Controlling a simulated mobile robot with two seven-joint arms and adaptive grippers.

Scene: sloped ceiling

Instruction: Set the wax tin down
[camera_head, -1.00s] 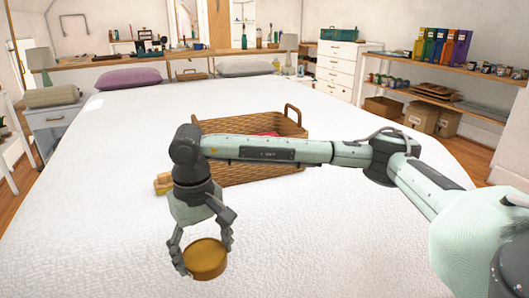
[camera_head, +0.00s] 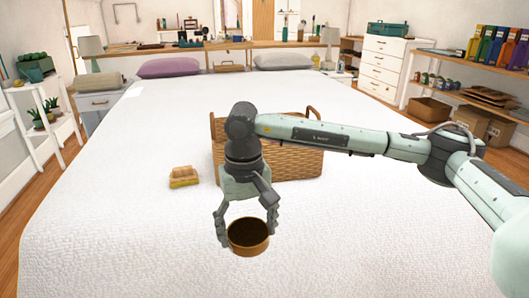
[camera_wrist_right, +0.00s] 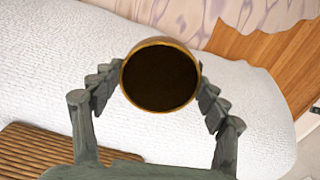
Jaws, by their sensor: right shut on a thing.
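The wax tin (camera_head: 248,237) is round, with a gold-brown side and a dark round face turned up toward the head camera. My right gripper (camera_head: 247,226) is shut on it, one finger on each side, near the front of the white bed (camera_head: 120,200). In the right wrist view the tin (camera_wrist_right: 160,77) sits between the fingertips, its dark face toward the camera and a gold rim around it. I cannot tell whether the tin touches the bed or hangs above it. My left gripper is not in view.
A wicker basket (camera_head: 295,166) stands on the bed behind my right gripper, partly hidden by my arm. A small yellow-and-tan block (camera_head: 184,177) lies left of the basket. The bed is clear to the left and in front. Pillows (camera_head: 168,67) lie at the far end.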

